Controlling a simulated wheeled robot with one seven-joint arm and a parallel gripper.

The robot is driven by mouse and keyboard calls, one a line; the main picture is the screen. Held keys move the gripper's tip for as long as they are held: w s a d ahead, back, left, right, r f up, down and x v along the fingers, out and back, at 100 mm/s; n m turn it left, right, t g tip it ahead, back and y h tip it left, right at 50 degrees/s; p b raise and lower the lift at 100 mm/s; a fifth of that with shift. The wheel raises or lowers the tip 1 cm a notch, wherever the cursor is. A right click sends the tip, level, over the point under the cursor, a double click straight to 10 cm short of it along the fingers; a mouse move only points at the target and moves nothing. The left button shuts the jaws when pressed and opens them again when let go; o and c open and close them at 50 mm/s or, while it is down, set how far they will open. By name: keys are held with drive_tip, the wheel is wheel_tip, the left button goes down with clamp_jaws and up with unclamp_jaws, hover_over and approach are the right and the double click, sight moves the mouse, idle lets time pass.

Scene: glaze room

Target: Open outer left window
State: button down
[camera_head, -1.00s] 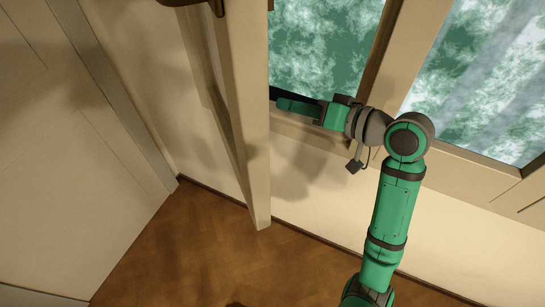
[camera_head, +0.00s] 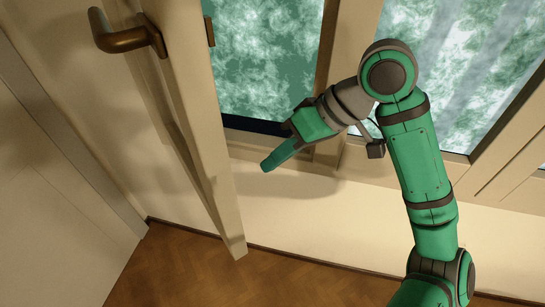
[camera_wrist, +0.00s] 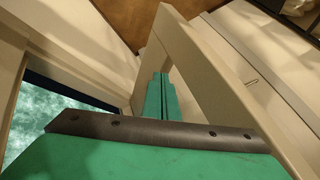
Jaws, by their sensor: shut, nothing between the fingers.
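The outer left window sash (camera_head: 190,120) stands swung open into the room, seen nearly edge-on at the left of the head view. Its bronze handle (camera_head: 128,38) is near the top left, on the sash's far side from my arm. The opening (camera_head: 262,60) beside it shows green and white outside. My green gripper (camera_head: 268,165) is shut and empty, to the right of the sash and in front of the sill. In the wrist view the closed fingers (camera_wrist: 160,92) point toward the cream sash frame (camera_wrist: 205,75); whether they touch it I cannot tell.
Another glazed window (camera_head: 440,70) is at the right behind my arm. A pale panelled surface (camera_head: 50,190) is at the left. The wooden floor (camera_head: 190,270) below the sash looks clear.

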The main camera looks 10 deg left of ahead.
drive_tip(key=s+a+f, duration=0.3)
drive_tip(key=a+f, duration=0.2)
drive_tip(key=a, duration=0.2)
drive_tip(key=shift+s+f, duration=0.2)
drive_tip(key=shift+f, duration=0.05)
drive_tip(key=shift+w, duration=0.1)
